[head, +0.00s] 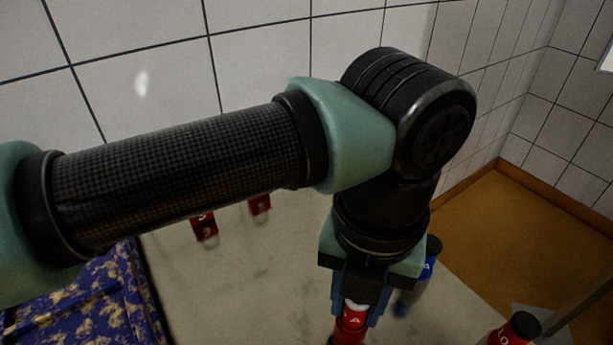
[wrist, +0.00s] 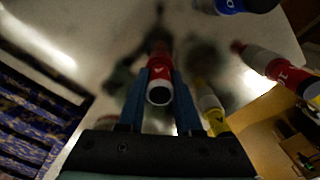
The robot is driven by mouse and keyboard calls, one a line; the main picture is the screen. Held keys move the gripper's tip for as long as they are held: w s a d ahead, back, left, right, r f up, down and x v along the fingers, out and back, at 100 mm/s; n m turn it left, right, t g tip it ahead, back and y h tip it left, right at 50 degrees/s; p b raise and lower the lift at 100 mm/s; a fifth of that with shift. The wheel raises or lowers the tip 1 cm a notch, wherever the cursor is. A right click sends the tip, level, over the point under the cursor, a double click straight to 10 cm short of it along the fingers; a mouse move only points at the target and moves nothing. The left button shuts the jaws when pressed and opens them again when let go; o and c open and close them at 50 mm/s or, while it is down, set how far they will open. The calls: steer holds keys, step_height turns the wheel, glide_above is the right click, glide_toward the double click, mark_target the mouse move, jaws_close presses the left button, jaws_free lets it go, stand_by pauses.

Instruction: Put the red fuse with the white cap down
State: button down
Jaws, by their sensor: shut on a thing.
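My gripper (head: 358,312) is shut on a red fuse with a white cap (head: 350,327). In the wrist view the two blue fingers of my gripper (wrist: 158,88) close on either side of the fuse (wrist: 159,69), and its white-rimmed end faces the camera. The fuse is over the pale worktop (head: 285,290). Its lower end is cut off by the frame edge in the head view and blurred in the wrist view, so I cannot tell whether it touches the worktop.
A blue fuse with a dark cap (head: 428,264) stands right of my gripper. A red, black-capped one (head: 515,329) is at front right. A yellow item (wrist: 214,115) is close beside the right finger. Two red items (head: 205,229) are behind.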

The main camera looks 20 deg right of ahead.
steer(key=shift+f, duration=0.2)
steer(key=c, duration=0.6)
jaws_free()
steer(key=shift+r, duration=0.1)
step_height(320, 180, up, 12)
steer(key=p, duration=0.2)
steer(key=shift+r, duration=0.15)
